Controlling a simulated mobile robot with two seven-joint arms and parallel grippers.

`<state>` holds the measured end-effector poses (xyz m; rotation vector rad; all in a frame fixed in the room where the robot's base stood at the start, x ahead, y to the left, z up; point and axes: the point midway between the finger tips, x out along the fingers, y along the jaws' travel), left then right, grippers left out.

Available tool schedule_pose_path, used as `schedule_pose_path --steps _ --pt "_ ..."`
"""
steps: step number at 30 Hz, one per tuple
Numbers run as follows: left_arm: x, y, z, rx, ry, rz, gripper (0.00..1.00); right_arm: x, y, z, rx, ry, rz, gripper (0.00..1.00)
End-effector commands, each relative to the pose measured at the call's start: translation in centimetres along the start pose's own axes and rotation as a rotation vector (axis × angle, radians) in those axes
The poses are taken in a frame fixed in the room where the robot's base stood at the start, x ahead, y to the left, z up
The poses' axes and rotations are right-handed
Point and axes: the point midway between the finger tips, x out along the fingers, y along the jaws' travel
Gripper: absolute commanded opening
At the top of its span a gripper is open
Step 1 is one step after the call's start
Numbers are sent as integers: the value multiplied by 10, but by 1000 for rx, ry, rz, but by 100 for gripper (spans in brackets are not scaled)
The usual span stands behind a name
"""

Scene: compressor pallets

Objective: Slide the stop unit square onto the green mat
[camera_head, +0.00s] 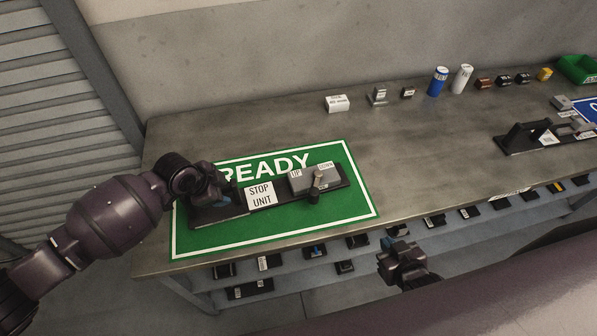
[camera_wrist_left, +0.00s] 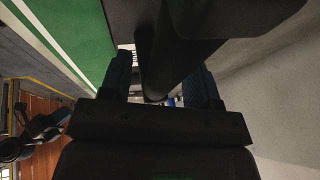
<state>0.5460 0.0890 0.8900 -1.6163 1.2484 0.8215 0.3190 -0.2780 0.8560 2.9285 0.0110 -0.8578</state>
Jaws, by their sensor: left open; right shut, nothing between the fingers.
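The stop unit (camera_head: 262,195) is a dark flat base with a white STOP UNIT label and a grey box with a small lever, marked UP and DOWN. It lies on the green mat (camera_head: 315,222), inside the white border as far as I see, its long side roughly along the mat's. It covers part of the mat below the word READY. My left gripper (camera_head: 216,195) is at the unit's left end and hides it. In the left wrist view a dark bar (camera_wrist_left: 165,55) stands between its open fingers (camera_wrist_left: 161,85). My right gripper (camera_head: 403,262) is shut and empty in front of the table.
A similar dark unit with a handle (camera_head: 527,137) stands at the right beside a blue mat (camera_head: 583,106). A white box (camera_head: 337,103), a blue can (camera_head: 438,81), a white can (camera_head: 462,78) and a green bin (camera_head: 580,69) line the back. The table's middle is clear.

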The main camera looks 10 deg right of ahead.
Motion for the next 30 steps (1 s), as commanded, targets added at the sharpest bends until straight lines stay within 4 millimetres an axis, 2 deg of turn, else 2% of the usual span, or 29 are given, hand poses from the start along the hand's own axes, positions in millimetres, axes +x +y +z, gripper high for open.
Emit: schedule_pose_path --steps 5,18,24,30 --pt "-22 0 0 1 1 -2 56 0 0 0 0 -1 0 0" --pt "-98 0 1 1 -4 0 56 0 0 0 0 -1 0 0" --pt "-113 1 1 -1 -4 1 56 0 0 0 0 -1 0 0" --pt "-116 1 1 -1 -5 1 56 0 0 0 0 -1 0 0"
